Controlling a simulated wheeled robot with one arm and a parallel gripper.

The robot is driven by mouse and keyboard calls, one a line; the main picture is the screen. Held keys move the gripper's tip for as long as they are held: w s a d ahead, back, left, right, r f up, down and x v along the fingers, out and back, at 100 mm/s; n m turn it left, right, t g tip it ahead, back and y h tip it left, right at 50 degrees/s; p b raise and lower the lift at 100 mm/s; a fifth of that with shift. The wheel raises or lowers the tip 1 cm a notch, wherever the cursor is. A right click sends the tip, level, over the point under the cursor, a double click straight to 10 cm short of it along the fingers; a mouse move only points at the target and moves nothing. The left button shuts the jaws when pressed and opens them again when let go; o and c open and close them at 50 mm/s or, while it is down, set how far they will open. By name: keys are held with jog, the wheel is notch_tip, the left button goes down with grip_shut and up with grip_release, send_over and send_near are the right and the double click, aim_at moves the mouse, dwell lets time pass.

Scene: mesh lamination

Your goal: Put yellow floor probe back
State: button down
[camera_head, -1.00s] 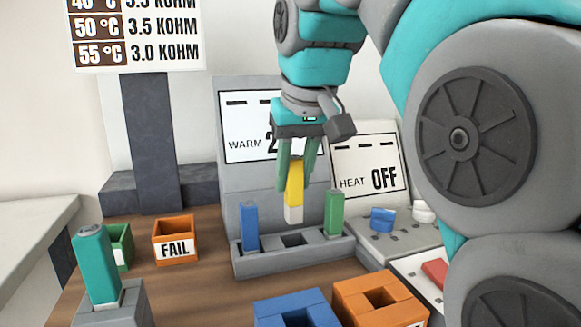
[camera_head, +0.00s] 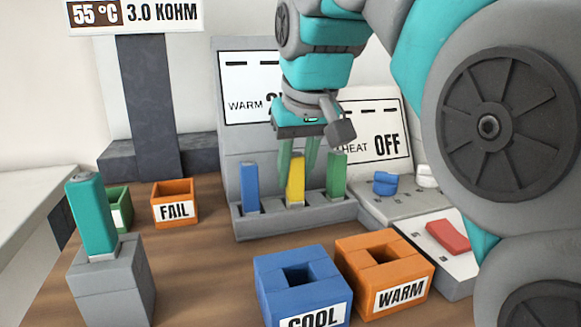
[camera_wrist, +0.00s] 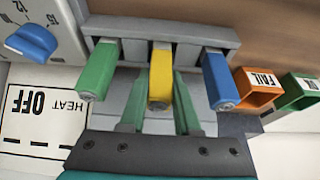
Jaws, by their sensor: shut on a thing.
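The yellow probe (camera_head: 295,180) stands upright in the middle slot of the grey rack (camera_head: 300,222), its lower end hidden by the rack. A blue probe (camera_head: 249,188) stands to its left and a green probe (camera_head: 336,175) to its right. In the wrist view the yellow probe (camera_wrist: 161,78) sits between the green and blue ones. My gripper (camera_head: 297,160) is above the rack, its green fingers on either side of the yellow probe, shut on it. The fingers also show in the wrist view (camera_wrist: 161,90).
The blue COOL box (camera_head: 290,262) and orange WARM box (camera_head: 385,255) stand in front of the rack. The orange FAIL bin (camera_head: 174,203) is at left. A teal probe stands on a grey block (camera_head: 110,285) at front left. Displays read WARM and HEAT OFF.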

aim_at(297, 157)
jog(key=c, duration=0.5)
grip_release()
jog(key=shift+c, duration=0.2)
jog(key=shift+r, duration=0.1)
jog(key=shift+v, duration=2.15)
jog(key=shift+p+v, duration=0.7)
jog(key=shift+v, duration=0.5)
jog(key=shift+s+r+p, duration=0.2)
jog(key=shift+r+p, duration=0.2)
jog(key=shift+r, duration=0.1)
jog(key=shift+s+f, duration=0.1)
